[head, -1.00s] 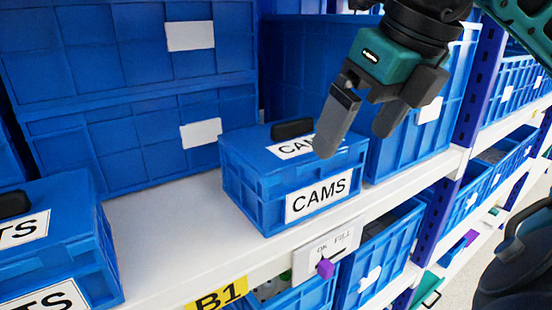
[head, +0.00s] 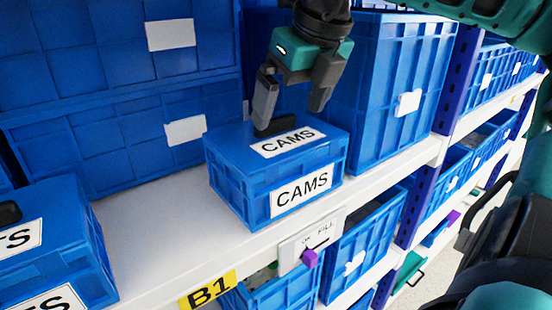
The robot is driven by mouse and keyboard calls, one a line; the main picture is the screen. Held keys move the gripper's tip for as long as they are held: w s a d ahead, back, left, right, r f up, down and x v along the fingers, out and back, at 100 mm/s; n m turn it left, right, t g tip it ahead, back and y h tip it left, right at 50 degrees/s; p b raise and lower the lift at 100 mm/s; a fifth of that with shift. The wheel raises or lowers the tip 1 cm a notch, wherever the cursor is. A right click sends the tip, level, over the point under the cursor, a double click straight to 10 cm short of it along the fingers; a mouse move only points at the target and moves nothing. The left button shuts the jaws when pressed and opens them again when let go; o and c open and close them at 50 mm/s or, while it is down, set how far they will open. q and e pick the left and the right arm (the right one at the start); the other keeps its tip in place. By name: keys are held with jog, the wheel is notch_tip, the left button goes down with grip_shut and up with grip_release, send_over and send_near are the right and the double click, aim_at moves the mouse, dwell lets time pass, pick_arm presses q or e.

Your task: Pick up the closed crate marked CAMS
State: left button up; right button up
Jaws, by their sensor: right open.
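The closed blue crate marked CAMS (head: 236,190) sits on the white shelf, with white CAMS labels on its lid and front. A black handle (head: 276,126) stands on the lid toward the back. My right gripper (head: 289,122) is open, pointing down above the lid at the handle. Its left fingertip overlaps the handle's left end in the picture; whether they touch I cannot tell. The right finger hangs to the right, above the handle. My left gripper is not in view.
Another lidded blue crate (head: 75,240), label ending in TS, sits at left. Tall blue crates (head: 390,60) stand behind and right. Bare shelf (head: 150,220) lies between the lidded crates.

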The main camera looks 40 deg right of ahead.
aim_at(276, 118)
jog(key=shift+w+d, duration=0.15)
jog(key=shift+w, duration=1.05)
jog(key=shift+x, duration=1.5)
jog(key=shift+s, duration=0.1)
jog(key=c, duration=1.7)
jog(key=shift+r, duration=0.1)
